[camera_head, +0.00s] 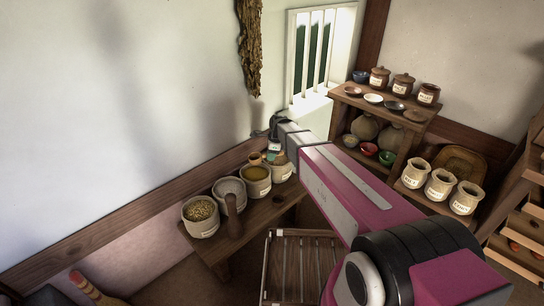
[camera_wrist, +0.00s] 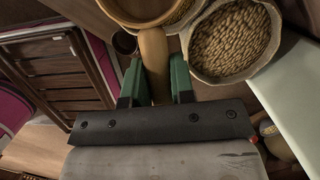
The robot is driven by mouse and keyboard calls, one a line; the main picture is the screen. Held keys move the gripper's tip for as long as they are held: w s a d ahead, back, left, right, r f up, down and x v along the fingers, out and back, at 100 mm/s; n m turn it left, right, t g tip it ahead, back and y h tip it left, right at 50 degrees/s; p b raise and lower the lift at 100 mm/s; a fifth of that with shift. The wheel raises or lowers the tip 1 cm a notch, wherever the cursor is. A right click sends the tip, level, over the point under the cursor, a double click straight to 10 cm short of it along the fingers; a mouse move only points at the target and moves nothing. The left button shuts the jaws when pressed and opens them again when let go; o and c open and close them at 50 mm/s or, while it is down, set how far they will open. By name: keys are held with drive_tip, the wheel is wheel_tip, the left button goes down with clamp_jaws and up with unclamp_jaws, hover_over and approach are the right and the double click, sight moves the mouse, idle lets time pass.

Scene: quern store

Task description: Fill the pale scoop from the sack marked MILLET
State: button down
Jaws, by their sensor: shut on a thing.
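My gripper (camera_wrist: 155,85) has two green fingers shut on the handle of a tan wooden scoop (camera_wrist: 154,52). The scoop's bowl is cut off at the top of the wrist view, so what is in it is hidden. A round sack (camera_wrist: 235,40) full of brown grain stands right of the scoop, and part of another lies behind the bowl. In the head view my gripper (camera_head: 274,148) is over the far end of a low bench. On the bench stand a sack of coarse grain (camera_head: 200,215), a grey one (camera_head: 229,192) and a yellowish one (camera_head: 256,182). No MILLET label is readable.
A slatted wooden crate (camera_head: 300,265) stands beside the bench. A wooden shelf (camera_head: 385,110) with labelled jars and small bowls is at the back right. Several labelled sacks (camera_head: 440,184) stand in front of it. A dark cup (camera_wrist: 125,42) is left of the scoop.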

drive_tip(key=h, duration=0.4)
drive_tip(key=shift+a+r, duration=0.2)
drive_tip(key=shift+r, duration=0.1)
drive_tip(key=h, duration=0.3)
drive_tip(key=shift+r+t+h, duration=0.25)
drive_tip(key=shift+t+h, duration=0.05)
drive_tip(key=shift+h, duration=0.1)
drive_tip(key=shift+f, duration=3.4)
drive_tip(key=y, duration=0.2)
drive_tip(key=f+y, duration=0.1)
drive_tip(key=y, duration=0.1)
drive_tip(key=f+y, duration=0.1)
drive_tip(key=y, duration=0.2)
drive_tip(key=shift+d, duration=0.2)
drive_tip(key=shift+y, duration=0.7)
drive_tip(key=shift+g+y, duration=0.4)
drive_tip(key=shift+y, duration=0.3)
drive_tip(key=shift+r, duration=2.7)
